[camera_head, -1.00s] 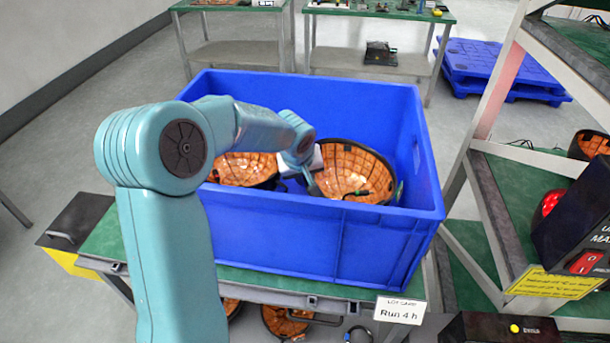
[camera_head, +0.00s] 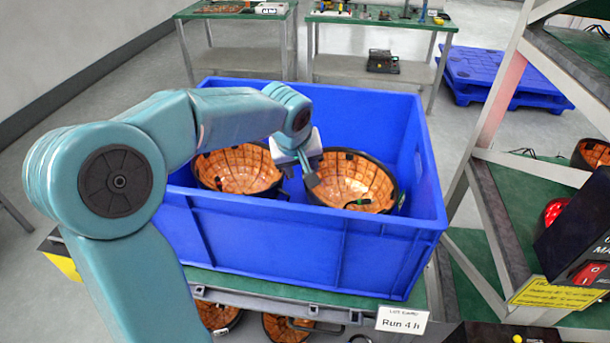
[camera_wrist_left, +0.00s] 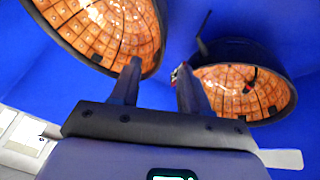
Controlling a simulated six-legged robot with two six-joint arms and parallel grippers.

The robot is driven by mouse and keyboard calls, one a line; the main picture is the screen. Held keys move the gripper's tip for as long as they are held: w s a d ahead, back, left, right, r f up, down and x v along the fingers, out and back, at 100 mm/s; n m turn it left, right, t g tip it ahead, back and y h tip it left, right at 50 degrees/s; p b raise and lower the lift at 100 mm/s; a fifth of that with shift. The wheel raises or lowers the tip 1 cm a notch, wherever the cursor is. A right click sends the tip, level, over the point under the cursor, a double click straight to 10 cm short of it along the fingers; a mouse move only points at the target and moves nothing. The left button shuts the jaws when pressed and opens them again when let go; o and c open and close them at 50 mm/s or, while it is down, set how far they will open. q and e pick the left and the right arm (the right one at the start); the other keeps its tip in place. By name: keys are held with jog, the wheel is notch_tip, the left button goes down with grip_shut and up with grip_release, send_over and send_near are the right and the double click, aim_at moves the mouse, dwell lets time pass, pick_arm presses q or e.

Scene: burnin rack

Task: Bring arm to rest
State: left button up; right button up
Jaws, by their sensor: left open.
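My left gripper (camera_head: 298,174) is over the blue crate (camera_head: 290,228), above two round bowl-shaped units lined with orange tiles. In the left wrist view its two fingers (camera_wrist_left: 158,85) stand apart with nothing between them. One orange-lined bowl (camera_head: 238,170) lies in the crate on the left, the other orange-lined bowl (camera_head: 362,182) on the right, close to the fingers. My right gripper is not in view.
The crate stands on a green-topped cart with a "Run 4 h" card (camera_head: 402,319). More orange-lined bowls (camera_head: 285,327) sit below. A metal rack (camera_head: 500,200) with a black box and red switch stands at the right. Benches and a blue pallet (camera_head: 505,78) are behind.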

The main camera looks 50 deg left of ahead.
pick_arm(q)
jog(key=shift+v, duration=1)
